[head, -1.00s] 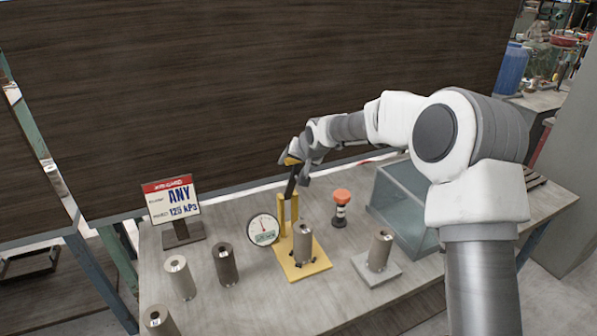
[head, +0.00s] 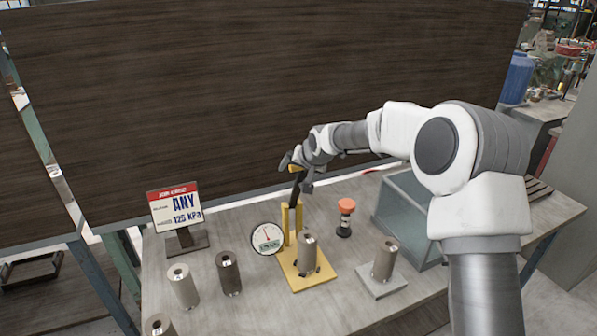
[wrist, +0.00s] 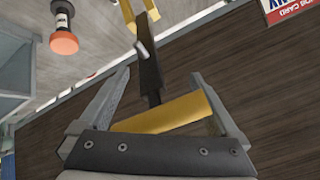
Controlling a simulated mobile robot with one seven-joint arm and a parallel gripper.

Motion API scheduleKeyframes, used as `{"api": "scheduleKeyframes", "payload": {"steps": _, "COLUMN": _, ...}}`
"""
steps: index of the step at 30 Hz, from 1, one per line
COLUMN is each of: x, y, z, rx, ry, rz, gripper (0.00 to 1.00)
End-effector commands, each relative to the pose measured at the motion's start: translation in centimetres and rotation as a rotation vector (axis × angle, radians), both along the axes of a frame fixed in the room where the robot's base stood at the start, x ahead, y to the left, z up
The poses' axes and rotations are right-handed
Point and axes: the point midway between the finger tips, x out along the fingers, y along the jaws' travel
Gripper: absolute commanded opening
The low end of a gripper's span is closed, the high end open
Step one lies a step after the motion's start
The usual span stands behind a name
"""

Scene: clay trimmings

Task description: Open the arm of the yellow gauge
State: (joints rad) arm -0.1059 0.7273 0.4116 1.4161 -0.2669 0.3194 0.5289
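The yellow gauge (head: 291,273) stands mid-table, with a round white dial (head: 266,239) at its left. Its black arm (head: 297,191) points up from the yellow post, with a yellow handle bar (wrist: 166,113) across its top end. A grey-brown cylinder (head: 307,254) stands on the gauge's base. My gripper (wrist: 161,72) is at the handle. Its fingers are wide apart, with the handle bar lying crosswise between them. I cannot tell whether the fingers touch the bar's ends.
An orange-topped button (head: 346,206) and a glassy bin (head: 405,215) stand to the right. Another cylinder (head: 385,258) is on a grey plate (head: 383,286). Several cylinders (head: 182,286) stand at the left, near the job card (head: 175,206). A dark board (head: 240,90) rises behind.

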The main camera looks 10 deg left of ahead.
Motion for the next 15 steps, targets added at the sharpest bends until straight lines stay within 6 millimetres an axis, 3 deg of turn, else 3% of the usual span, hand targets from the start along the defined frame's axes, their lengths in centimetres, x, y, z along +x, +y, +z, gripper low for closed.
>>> {"api": "scheduleKeyframes", "payload": {"steps": 8, "x": -0.2, "y": -0.2, "z": 0.5, "rx": 0.003, "ry": -0.001, "rz": -0.004, "gripper": 0.98}}
{"api": "scheduleKeyframes", "payload": {"steps": 15, "x": -1.9, "y": -1.5, "z": 2.9, "rx": 0.005, "ry": -0.005, "rz": -0.006, "gripper": 0.98}}
